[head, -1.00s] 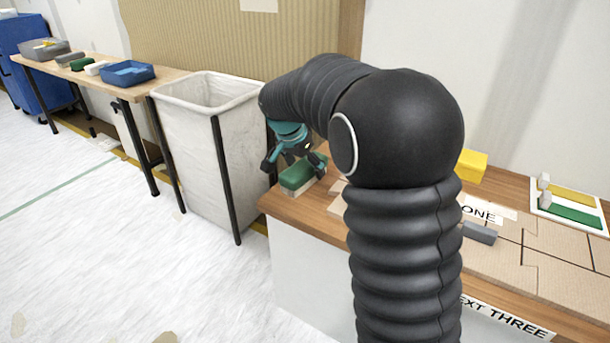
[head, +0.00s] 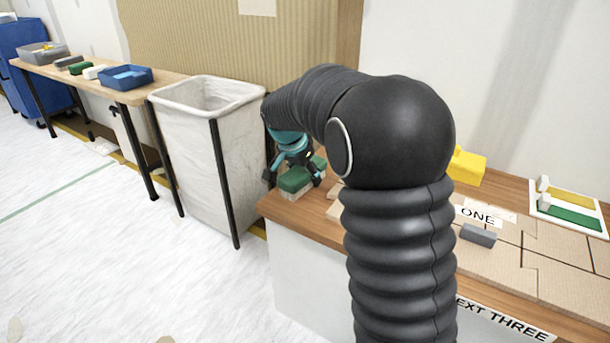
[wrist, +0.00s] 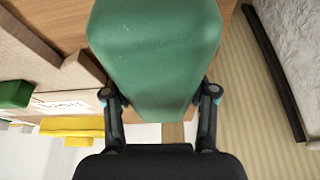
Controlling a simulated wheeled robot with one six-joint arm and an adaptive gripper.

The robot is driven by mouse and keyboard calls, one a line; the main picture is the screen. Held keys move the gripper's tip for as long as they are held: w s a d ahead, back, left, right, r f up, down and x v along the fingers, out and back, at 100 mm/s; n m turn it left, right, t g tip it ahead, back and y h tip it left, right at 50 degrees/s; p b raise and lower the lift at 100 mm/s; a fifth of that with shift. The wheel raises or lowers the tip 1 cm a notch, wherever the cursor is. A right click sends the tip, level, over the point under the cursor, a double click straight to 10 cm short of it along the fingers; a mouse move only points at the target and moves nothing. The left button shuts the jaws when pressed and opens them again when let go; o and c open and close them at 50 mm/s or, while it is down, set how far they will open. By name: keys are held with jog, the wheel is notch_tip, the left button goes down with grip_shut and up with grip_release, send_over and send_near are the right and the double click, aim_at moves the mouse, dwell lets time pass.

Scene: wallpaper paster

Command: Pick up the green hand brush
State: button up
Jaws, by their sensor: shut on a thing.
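The green hand brush (head: 295,180) has a green top and a pale lower part. It is at the near left corner of the wooden table (head: 275,208), and in the head view its underside looks at or very near the tabletop. In the wrist view the green brush (wrist: 155,50) fills the upper middle, between the two fingers. My gripper (head: 294,176) is above the brush with a finger on each side, shut on it. The wrist view shows my gripper (wrist: 160,98) with its fingers against the brush's sides.
A white bin (head: 215,150) stands left of the table. The table also holds cardboard pieces (head: 490,262), a grey block (head: 478,235), a yellow object (head: 467,167) and a white tray (head: 542,211) with yellow and green parts. A blue tray (head: 125,77) is on the far bench.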

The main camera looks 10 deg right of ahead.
jog(key=shift+r, duration=0.7)
jog(key=r, duration=0.2)
jog(key=r+p, duration=0.1)
jog(key=shift+s+d+r, duration=0.2)
jog(key=shift+s+d, duration=0.05)
jog(key=shift+d, duration=0.15)
jog(key=s+d+r, duration=0.6)
jog(key=s+d, duration=0.1)
jog(key=d, duration=0.1)
jog(key=shift+p, duration=0.45)
jog(key=shift+r, duration=0.1)
